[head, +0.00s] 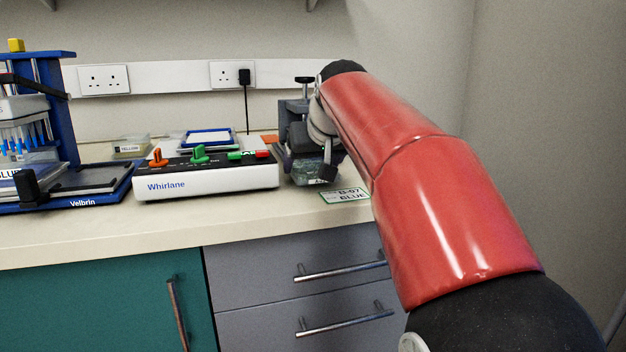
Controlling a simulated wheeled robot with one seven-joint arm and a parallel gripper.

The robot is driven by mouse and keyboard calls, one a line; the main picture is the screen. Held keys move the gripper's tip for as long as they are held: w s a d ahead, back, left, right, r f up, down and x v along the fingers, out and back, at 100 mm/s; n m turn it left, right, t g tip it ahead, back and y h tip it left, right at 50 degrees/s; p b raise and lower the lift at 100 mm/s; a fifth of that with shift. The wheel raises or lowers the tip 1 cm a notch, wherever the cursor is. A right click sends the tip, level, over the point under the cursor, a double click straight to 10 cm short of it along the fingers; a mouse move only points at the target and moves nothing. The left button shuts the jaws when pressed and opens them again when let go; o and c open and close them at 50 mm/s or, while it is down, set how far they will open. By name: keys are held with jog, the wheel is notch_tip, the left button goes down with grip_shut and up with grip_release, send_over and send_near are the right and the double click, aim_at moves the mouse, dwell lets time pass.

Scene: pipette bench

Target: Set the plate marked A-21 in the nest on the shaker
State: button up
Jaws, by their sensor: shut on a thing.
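The shaker (205,182) is a white box marked Whirlane with a black control panel, standing in the middle of the bench. A blue-framed nest with a pale inside (208,138) shows behind its panel. My gripper (326,176) is at the right end of the bench, right of the shaker, pointing down. It is shut on a clear plate (307,174), low over the bench and mostly hidden by the gripper. I cannot read a mark on this plate, nor tell whether it touches the bench. No A-21 mark is readable in the head view.
A blue Velbrin pipetting stand (82,204) fills the left. A small clear box marked YELLOW (130,148) sits at the back. Colored knobs (199,154) stick up from the shaker.

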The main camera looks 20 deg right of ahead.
jog(key=shift+f, duration=0.75)
jog(key=shift+r, duration=0.15)
jog(key=o, duration=0.8)
